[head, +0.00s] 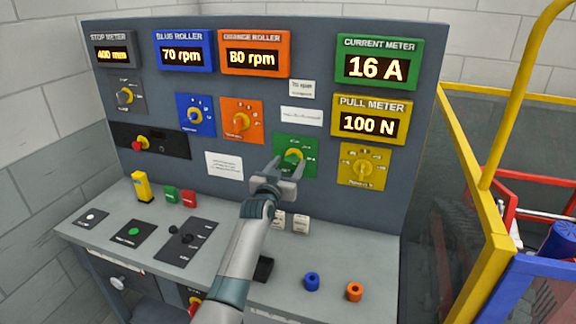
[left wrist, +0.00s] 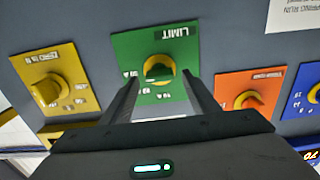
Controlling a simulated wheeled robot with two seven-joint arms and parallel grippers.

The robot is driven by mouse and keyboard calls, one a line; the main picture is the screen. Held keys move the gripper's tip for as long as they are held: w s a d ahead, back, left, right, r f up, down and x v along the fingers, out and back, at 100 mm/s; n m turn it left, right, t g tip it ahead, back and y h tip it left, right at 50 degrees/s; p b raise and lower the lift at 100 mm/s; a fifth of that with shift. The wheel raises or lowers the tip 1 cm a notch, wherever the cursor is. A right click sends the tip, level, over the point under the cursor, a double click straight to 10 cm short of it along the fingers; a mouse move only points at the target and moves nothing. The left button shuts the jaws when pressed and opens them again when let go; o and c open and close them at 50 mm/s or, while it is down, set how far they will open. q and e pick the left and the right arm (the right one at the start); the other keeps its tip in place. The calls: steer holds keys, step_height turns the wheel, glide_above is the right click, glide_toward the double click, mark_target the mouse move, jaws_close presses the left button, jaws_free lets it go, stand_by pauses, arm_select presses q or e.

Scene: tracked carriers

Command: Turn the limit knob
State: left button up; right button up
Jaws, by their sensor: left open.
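The limit knob (head: 293,155) is a round knob with a yellow ring on a green plate (head: 309,143) on the upright panel. My left gripper (head: 287,166) is open just in front of the green plate. In the left wrist view its two fingers (left wrist: 161,88) point at the plate, one on each side of the knob, with nothing held between them. Whether the fingertips touch the plate cannot be told. My right gripper is out of view.
Beside the green plate are a yellow knob plate (head: 363,180) and an orange one (head: 241,134), with a blue one (head: 195,130) farther left. The current meter (head: 377,64) reads 16 A.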

arm_select(q)
steer(key=c, duration=1.1)
steer(key=shift+o, duration=0.2)
steer(key=shift+n, duration=0.4)
steer(key=n, duration=0.4)
steer(key=shift+a, duration=0.1)
steer(key=shift+n, duration=2)
